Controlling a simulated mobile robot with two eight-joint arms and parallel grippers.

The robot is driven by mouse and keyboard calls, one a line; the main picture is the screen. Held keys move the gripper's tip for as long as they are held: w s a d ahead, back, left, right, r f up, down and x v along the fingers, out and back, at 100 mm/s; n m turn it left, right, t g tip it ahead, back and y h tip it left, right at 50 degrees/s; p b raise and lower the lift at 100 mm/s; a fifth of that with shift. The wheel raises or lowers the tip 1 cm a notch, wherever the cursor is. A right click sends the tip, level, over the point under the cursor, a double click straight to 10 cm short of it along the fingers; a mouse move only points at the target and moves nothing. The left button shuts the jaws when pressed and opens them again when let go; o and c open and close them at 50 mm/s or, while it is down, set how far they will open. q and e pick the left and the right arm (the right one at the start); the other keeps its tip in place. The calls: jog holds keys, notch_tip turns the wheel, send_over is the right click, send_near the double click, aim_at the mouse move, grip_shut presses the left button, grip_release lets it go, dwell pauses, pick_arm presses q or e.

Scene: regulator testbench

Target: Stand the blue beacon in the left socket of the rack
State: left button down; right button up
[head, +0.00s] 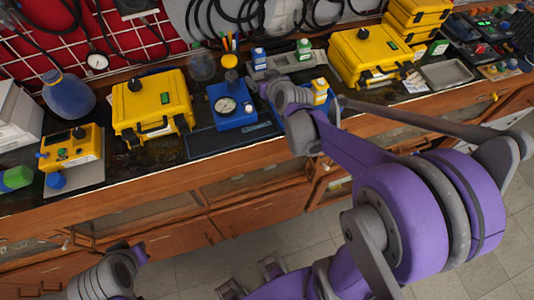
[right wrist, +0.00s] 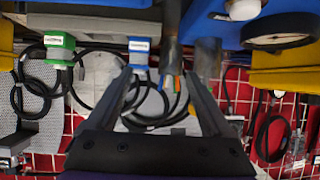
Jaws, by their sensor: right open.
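The blue beacon (head: 259,58), with a white label, is upright at the left part of the grey rack (head: 282,62) at the back of the bench. I cannot tell whether it is fully seated. My right gripper (head: 254,86) is in front of it, open. In the right wrist view, which is upside down, the blue beacon (right wrist: 139,46) shows beyond the fingertips, nearer the left finger, with no clear contact. A green beacon (head: 304,48) stands to its right. The rack's sockets are too small or hidden to make out.
A blue regulator with a gauge (head: 235,105) stands just left of the gripper. A yellow case (head: 152,105) is farther left, another (head: 366,58) to the right. A yellow bottle-like item (head: 320,89) is close beside my right wrist. Cables hang behind the rack.

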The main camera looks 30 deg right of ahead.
jog(key=s+a+g, duration=0.1)
jog(key=s+a, duration=0.2)
jog(key=s, duration=0.1)
jog(key=s+a+f+n+g+y, duration=0.1)
jog(key=s+a, duration=0.3)
jog(key=s+a+f+g+y, duration=0.1)
jog(key=s+a, duration=0.3)
jog(key=s, duration=0.1)
jog(key=shift+a+n+g, duration=0.1)
jog(key=shift+n+g, duration=0.2)
jog(key=s+a+f+g, duration=0.1)
jog(key=s+f, duration=0.1)
jog(key=s, duration=0.4)
jog(key=s+a+f+g, duration=0.2)
jog(key=s, duration=0.4)
jog(key=shift+s, duration=0.4)
jog(key=shift+c, duration=0.2)
